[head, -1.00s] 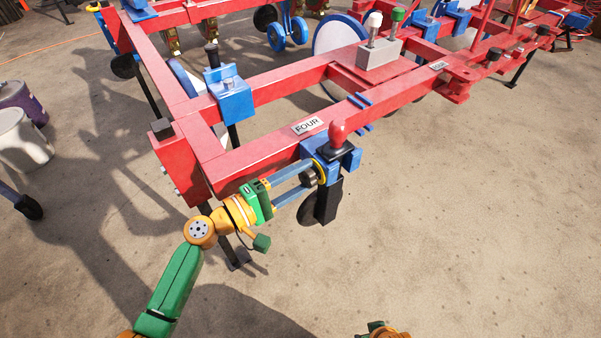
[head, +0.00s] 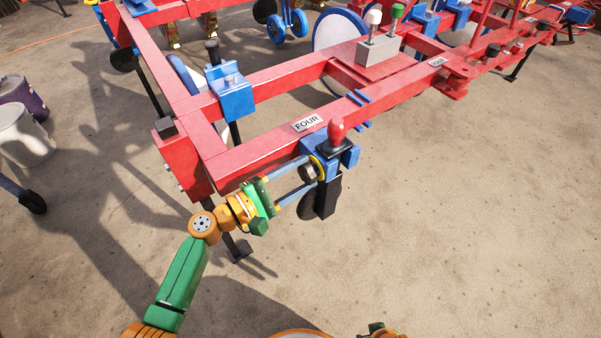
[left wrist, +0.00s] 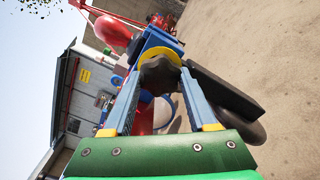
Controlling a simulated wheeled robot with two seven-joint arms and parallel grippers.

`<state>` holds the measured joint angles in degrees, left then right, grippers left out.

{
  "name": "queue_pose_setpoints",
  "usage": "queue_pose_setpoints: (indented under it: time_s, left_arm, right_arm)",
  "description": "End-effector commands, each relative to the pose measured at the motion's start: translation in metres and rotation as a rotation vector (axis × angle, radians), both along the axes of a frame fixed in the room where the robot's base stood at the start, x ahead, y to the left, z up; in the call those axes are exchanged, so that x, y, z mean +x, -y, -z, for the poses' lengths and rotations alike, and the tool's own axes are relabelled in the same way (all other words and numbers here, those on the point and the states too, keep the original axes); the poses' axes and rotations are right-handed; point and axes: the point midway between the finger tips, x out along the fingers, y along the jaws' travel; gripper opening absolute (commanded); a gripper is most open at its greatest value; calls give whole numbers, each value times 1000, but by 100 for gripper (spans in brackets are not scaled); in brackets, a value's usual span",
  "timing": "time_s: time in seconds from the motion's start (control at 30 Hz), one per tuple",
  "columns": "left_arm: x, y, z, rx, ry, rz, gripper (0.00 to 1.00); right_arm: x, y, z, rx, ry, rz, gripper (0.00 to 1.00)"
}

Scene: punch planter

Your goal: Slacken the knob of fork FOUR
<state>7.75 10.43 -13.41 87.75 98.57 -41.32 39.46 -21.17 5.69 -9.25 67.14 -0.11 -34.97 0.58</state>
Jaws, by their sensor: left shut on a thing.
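The label FOUR (head: 307,123) is on the near red beam. Just right of it a blue clamp (head: 349,157) with a red-topped handle (head: 336,131) holds a black fork shank (head: 328,196). A dark lobed knob (head: 307,173) faces me in front of a yellow ring on this clamp. It also shows in the left wrist view (left wrist: 160,75). My left gripper (head: 313,186) has its two blue fingers on opposite sides of the knob and is shut on it. The knob's far side is hidden. My right gripper's fingers are not seen.
A second blue clamp (head: 231,92) sits on the rear red beam. A grey block (head: 379,50) with a white and a green lever stands further right. A white bucket (head: 22,135) is at the left. The ground in front of the frame is open.

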Motion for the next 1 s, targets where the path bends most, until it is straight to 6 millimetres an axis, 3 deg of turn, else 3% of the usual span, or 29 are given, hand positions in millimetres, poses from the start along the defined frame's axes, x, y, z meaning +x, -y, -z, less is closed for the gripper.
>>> queue_pose_setpoints:
  time_s: [0.27, 0.3, 0.4, 0.7, 1.0]
  left_arm:
    - [0, 0, 1, 1, -2, 2, 2]
    - [0, 0, 1, 1, -2, 2, 66]
    - [0, 0, 1, 1, -1, 1, 88]
    - [-2, -3, 1, 2, -1, -1, 88]
    - [-36, -50, 2, 3, -2, -1, 88]
  right_arm:
    - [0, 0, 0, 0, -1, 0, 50]
    - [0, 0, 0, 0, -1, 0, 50]
    - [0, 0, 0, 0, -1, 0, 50]
    - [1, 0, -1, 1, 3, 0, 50]
    - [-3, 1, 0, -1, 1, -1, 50]
